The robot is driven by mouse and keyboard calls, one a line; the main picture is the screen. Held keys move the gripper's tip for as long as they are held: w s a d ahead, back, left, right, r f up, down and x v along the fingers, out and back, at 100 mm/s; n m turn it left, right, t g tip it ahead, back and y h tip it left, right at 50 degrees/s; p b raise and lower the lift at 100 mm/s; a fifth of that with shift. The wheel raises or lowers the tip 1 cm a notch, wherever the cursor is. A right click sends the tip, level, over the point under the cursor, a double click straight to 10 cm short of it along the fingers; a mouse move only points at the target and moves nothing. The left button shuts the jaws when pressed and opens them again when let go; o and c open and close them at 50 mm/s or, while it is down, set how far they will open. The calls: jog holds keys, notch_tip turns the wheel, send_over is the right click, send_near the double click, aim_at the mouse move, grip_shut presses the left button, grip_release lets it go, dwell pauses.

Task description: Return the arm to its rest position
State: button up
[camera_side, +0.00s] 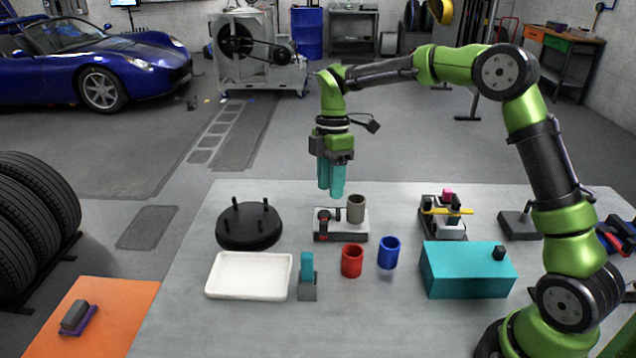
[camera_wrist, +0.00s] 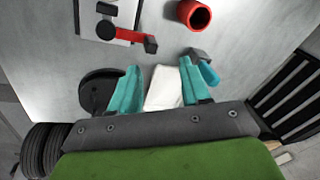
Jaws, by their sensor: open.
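My gripper (camera_side: 331,190) hangs fingers-down above the table, over the area of a small grey-and-white fixture (camera_side: 341,234) with a red-and-black lever and a grey-brown cylinder (camera_side: 356,208) on it. In the side view the teal fingers appear clear of the fixture. In the wrist view my gripper (camera_wrist: 160,66) shows its two teal fingers spread apart with nothing held between them. The white tray (camera_wrist: 165,88) shows beyond the gap between the fingers.
A black disc with upright pegs (camera_side: 249,225), a white tray (camera_side: 248,276), a teal-and-grey block (camera_side: 307,278), red (camera_side: 352,261) and blue (camera_side: 389,252) cups and a teal box (camera_side: 467,272) stand on the table (camera_side: 400,325). An orange mat (camera_side: 115,325) lies at left.

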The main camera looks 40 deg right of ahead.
jog(key=s+a+r+m+t, duration=0.1)
jog(key=s+r+m+t, duration=0.3)
jog(key=s+m, duration=0.5)
jog(key=s+r+m+t, duration=0.4)
jog(key=s+m, duration=0.5)
jog(key=s, duration=0.5)
jog(key=shift+a+r+m+t, duration=0.3)
jog(key=shift+a+r+t, duration=0.1)
jog(key=shift+r, duration=0.25)
